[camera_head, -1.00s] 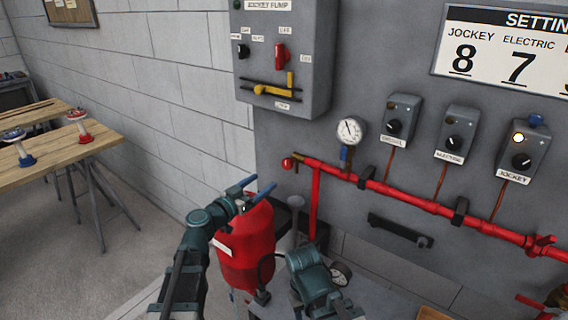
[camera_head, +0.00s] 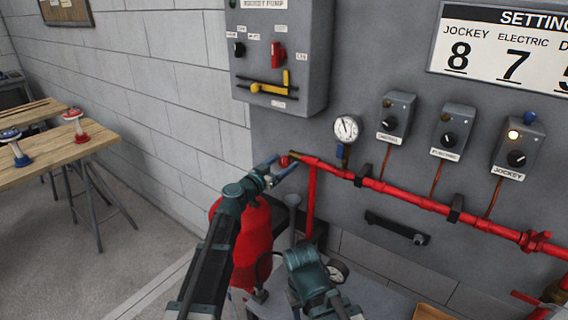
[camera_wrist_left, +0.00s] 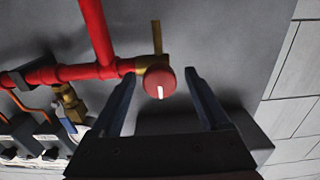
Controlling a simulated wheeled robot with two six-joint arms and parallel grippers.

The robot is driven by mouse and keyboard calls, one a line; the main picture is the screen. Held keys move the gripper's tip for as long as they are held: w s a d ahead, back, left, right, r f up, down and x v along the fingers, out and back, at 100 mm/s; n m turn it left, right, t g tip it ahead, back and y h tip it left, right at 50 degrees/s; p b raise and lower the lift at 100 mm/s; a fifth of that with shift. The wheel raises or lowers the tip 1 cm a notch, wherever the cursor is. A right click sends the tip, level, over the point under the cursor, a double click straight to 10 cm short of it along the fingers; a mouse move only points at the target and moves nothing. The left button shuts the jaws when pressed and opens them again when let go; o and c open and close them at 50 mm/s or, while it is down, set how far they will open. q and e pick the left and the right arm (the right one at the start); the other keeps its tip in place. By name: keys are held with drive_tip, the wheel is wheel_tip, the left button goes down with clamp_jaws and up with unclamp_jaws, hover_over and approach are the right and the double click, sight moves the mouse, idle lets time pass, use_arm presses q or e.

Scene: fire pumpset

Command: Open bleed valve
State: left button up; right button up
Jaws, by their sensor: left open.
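The bleed valve is a small round red knob (camera_head: 284,161) with a brass stem at the left end of the red pipe (camera_head: 385,187). In the left wrist view the knob (camera_wrist_left: 159,81) shows a white mark and sits between the spread fingers. My left gripper (camera_head: 279,167) is open, with its blue fingers around or just short of the knob; I cannot tell whether either touches it. My left gripper also shows in the left wrist view (camera_wrist_left: 160,95). My right gripper's fingers cannot be made out in the head view.
A pressure gauge (camera_head: 346,129) stands above the pipe. A grey jockey pump box (camera_head: 275,50) hangs above the knob. A red tank (camera_head: 252,240) stands below my left arm. Switch boxes (camera_head: 517,145) line the panel at right. A wooden table (camera_head: 60,145) is far left.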

use_arm(q)
drive_tip(key=shift+w+d, duration=0.3)
drive_tip(key=shift+w, duration=0.05)
clamp_jaws()
idle(0.3)
